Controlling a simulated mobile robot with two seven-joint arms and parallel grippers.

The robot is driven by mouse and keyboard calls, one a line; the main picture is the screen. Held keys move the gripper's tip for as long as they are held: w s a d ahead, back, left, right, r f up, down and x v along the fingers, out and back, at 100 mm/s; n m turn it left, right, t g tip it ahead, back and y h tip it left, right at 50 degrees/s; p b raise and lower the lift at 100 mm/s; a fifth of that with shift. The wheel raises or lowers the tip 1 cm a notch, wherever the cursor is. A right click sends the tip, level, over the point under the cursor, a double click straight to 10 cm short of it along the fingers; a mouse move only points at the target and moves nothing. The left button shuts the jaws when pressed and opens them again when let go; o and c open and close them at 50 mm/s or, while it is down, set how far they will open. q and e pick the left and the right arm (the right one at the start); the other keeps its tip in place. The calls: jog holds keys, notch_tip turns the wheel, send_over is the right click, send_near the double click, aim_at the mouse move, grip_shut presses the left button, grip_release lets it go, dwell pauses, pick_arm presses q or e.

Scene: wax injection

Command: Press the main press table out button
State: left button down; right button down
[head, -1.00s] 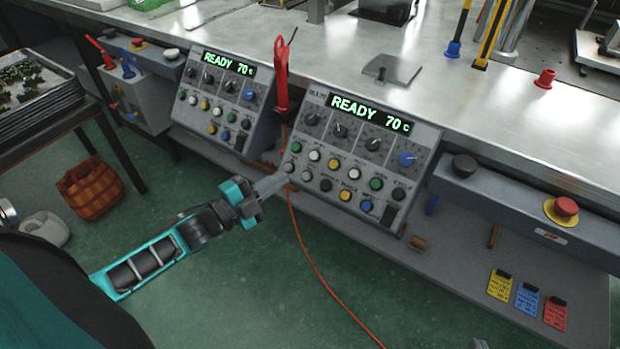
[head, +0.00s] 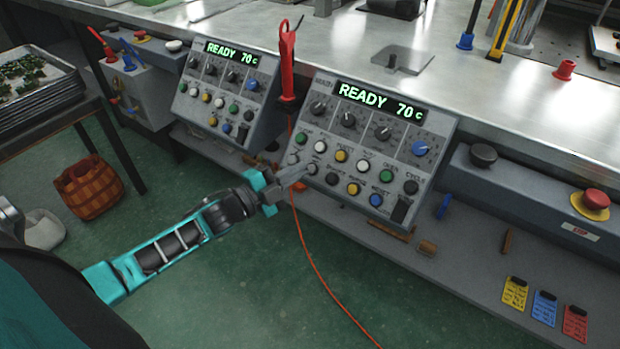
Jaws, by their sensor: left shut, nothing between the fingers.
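The main press panel (head: 366,151) is the nearer grey control box in the middle, its display reading READY 70 C. It carries several knobs above two rows of coloured buttons. The small button labels are too blurred to read for certain. My right gripper is not in view.
A second panel (head: 222,98) stands to the left, also reading READY 70 C. A red stop button (head: 595,200) is at the right. Green floor is open below.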

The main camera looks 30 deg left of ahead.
pick_arm(q)
jog(key=shift+w+f+b, duration=0.3)
jog(key=shift+w+f, duration=0.15)
jog(key=shift+w, duration=0.1)
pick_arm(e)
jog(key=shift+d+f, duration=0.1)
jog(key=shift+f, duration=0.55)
pick_arm(q)
jog(key=shift+w+f, duration=0.1)
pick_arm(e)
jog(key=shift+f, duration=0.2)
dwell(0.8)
pick_arm(q)
jog(key=shift+w+f+b, duration=0.15)
jog(key=shift+w+b, duration=0.1)
jog(key=shift+b, duration=0.05)
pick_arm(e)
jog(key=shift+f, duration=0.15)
